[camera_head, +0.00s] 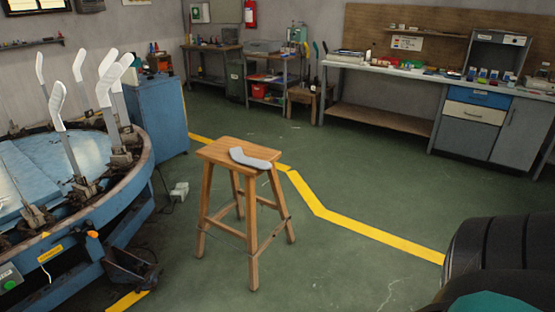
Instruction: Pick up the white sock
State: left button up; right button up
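A white sock (250,159), pale greyish in this light, lies flat on the seat of a wooden stool (222,151) in the middle of the head view. It is bent at the heel, and its narrower end points right, near the seat's edge. Nothing touches it except the stool. Neither of my grippers shows in the view.
A round blue machine (125,199) with several upright white foot-shaped forms (57,106) stands at left. A blue cabinet (158,116) is behind it. Dark ribbed round shapes (497,250) fill the lower right. Green floor (350,170) around the stool is mostly clear.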

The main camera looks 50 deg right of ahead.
aim_at(237, 154)
jog(key=z, duration=1.25)
jog(key=j+u, duration=0.75)
jog(key=i+j+u, duration=0.1)
jog(key=j+u, duration=0.25)
jog(key=z, duration=1.45)
jog(key=i+l+u, duration=0.1)
jog(key=i, duration=0.3)
jog(key=i+l, duration=0.15)
jog(key=i, duration=0.3)
jog(key=i+l+u, duration=0.15)
jog(key=i, duration=0.25)
